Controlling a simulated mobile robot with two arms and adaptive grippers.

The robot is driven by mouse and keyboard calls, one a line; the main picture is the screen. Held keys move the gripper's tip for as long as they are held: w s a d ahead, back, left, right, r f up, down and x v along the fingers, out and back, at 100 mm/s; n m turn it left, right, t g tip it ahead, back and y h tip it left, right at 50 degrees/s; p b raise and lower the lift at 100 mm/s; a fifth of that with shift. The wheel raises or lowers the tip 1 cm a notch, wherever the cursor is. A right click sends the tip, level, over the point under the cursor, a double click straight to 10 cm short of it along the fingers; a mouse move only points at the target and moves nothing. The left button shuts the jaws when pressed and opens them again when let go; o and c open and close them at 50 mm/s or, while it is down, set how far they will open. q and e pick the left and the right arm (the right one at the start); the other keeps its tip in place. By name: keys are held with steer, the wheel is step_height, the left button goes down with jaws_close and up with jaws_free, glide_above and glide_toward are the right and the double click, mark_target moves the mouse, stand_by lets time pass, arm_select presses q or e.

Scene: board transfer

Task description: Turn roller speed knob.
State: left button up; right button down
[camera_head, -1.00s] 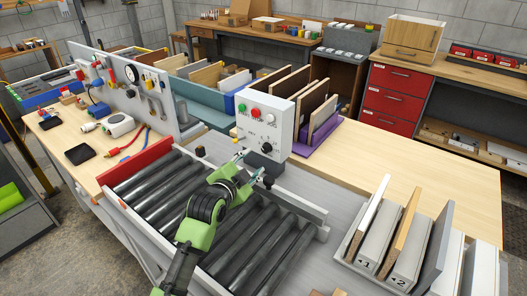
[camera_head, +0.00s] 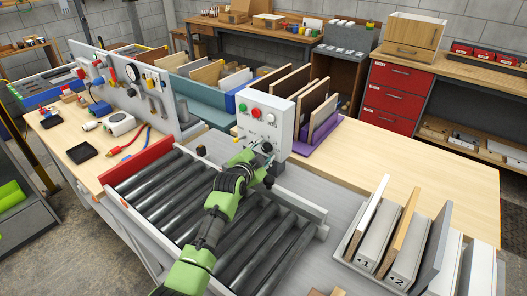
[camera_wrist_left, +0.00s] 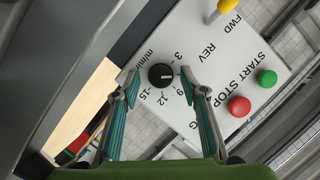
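The white control box (camera_head: 262,112) stands upright behind the roller conveyor. The black round speed knob (camera_wrist_left: 161,76) is ringed by numbers from 3 to 15 and "m/min" in the left wrist view, and its white mark points to the right in that picture. It also shows on the box in the head view (camera_head: 267,147). My left gripper (camera_wrist_left: 163,87) is open, its two teal fingers on either side of the knob with visible gaps. The head view shows the gripper at the front of the box, its fingertips partly hidden. My right gripper is not in view.
Beside the knob are a yellow FWD/REV switch (camera_wrist_left: 222,7), a green start button (camera_wrist_left: 267,77) and a red stop button (camera_wrist_left: 239,106). The roller conveyor (camera_head: 165,185) lies below my arm. Upright boards in a slotted rack (camera_head: 385,238) stand at the right.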

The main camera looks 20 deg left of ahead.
arm_select(q)
steer(key=c, duration=1.1)
steer(key=shift+r, duration=0.1)
steer(key=shift+a+r+n+h+p, duration=0.1)
steer(key=shift+n+h+p, duration=0.25)
steer(key=shift+n, duration=0.15)
steer(key=shift+n+g, duration=0.4)
steer(key=shift+n, duration=0.1)
steer(key=shift+a+n+g+h, duration=0.15)
steer(key=shift+n+g+h, duration=0.15)
steer(key=shift+n+h, duration=0.45)
steer(key=shift+w+n+g+h+b, duration=0.1)
steer(key=shift+n+g+h+b, duration=0.45)
steer(key=shift+n+b, duration=0.7)
